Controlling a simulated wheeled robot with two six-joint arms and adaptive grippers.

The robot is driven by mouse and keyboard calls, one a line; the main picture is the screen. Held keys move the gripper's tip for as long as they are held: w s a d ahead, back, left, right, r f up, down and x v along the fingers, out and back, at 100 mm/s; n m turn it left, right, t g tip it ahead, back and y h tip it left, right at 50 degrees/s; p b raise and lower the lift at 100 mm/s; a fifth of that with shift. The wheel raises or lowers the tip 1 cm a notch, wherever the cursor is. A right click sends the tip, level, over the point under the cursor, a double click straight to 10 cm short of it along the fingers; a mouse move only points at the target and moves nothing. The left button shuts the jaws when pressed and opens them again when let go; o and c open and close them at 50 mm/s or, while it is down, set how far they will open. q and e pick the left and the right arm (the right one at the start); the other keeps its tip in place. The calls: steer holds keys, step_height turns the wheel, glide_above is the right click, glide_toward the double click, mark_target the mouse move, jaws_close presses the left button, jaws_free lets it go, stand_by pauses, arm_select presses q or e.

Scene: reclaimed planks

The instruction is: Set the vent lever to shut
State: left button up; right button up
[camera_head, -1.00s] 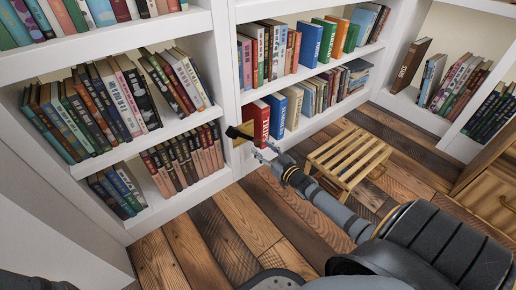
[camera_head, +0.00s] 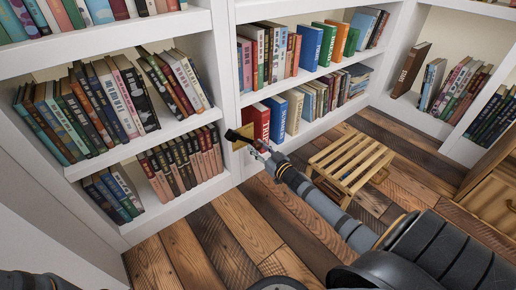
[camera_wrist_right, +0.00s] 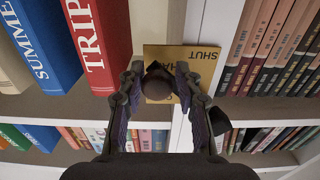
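The vent lever (camera_head: 238,135) is a dark handle on a small brass-coloured plate (camera_head: 238,145), fixed to the white upright between two bookcase sections. In the right wrist view the plate (camera_wrist_right: 205,60) shows the word SHUT near one edge. The lever's round dark knob (camera_wrist_right: 158,82) faces the camera in front of the plate. My right gripper (camera_head: 258,150) is at the lever. In the wrist view its fingers (camera_wrist_right: 158,75) stand apart, one on each side of the knob; whether they touch it is unclear. My left gripper is not in view.
Books fill the white shelves, with a red book (camera_head: 261,122) close beside the plate. A small slatted wooden stool (camera_head: 347,162) stands on the plank floor right of my right forearm. A wooden cabinet (camera_head: 492,190) is at the far right.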

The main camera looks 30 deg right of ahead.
jaws_close()
steer(key=shift+d, duration=0.1)
steer(key=shift+r, duration=0.1)
